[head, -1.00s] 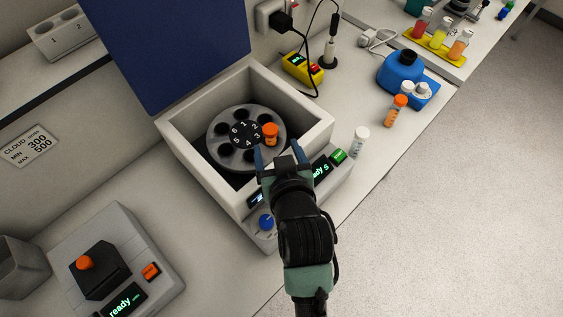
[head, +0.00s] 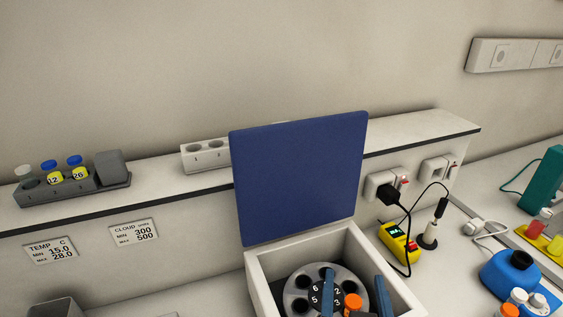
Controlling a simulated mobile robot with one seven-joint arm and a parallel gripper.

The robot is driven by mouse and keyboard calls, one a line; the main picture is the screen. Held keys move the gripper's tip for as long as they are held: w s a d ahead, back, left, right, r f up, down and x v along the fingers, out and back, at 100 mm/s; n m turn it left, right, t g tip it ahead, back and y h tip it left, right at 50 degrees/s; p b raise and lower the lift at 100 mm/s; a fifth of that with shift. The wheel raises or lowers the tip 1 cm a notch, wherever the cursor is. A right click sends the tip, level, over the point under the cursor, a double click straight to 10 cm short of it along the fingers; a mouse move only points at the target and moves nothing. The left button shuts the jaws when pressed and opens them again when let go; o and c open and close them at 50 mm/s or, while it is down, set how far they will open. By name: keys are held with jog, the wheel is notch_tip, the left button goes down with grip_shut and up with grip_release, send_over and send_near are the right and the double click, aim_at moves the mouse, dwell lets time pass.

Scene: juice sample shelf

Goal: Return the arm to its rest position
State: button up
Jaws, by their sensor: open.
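My gripper (head: 354,274) shows at the bottom edge of the head view. Only its two blue fingers and a dark part below them are in the picture. The fingers are spread apart and overlap the centrifuge rotor (head: 297,279) in the picture. An orange-capped tube (head: 353,300) shows between them, in or at the rotor; nothing is visibly gripped. How high the fingers are above the rotor I cannot tell. The centrifuge (head: 262,292) has its blue lid (head: 298,178) standing open. The rest of my arm is out of view.
A shelf (head: 420,134) runs along the wall with a grey rack (head: 85,190) of blue-capped vials and a white block (head: 205,156). Right of the centrifuge are a yellow device (head: 398,241), cables, a blue container (head: 508,272) and capped bottles.

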jog(key=w+a+r+n+t+y, duration=0.1)
jog(key=w+a+r+t, duration=0.15)
jog(key=r, duration=0.75)
jog(key=w+a+r+t, duration=0.1)
jog(key=a+r+t, duration=0.2)
jog(key=r, duration=0.8)
jog(key=s+a+r+t+y, duration=0.1)
jog(key=s+a+r+t, duration=0.1)
jog(key=r, duration=0.8)
jog(key=s+a+r+n+t+y, duration=0.1)
jog(key=s+a+r+t, duration=0.2)
jog(key=r, duration=0.7)
jog(key=s+t, duration=0.2)
jog(key=s, duration=0.1)
jog(key=shift+s+a+r, duration=0.15)
jog(key=shift+s+a, duration=0.05)
jog(key=shift+a, duration=0.15)
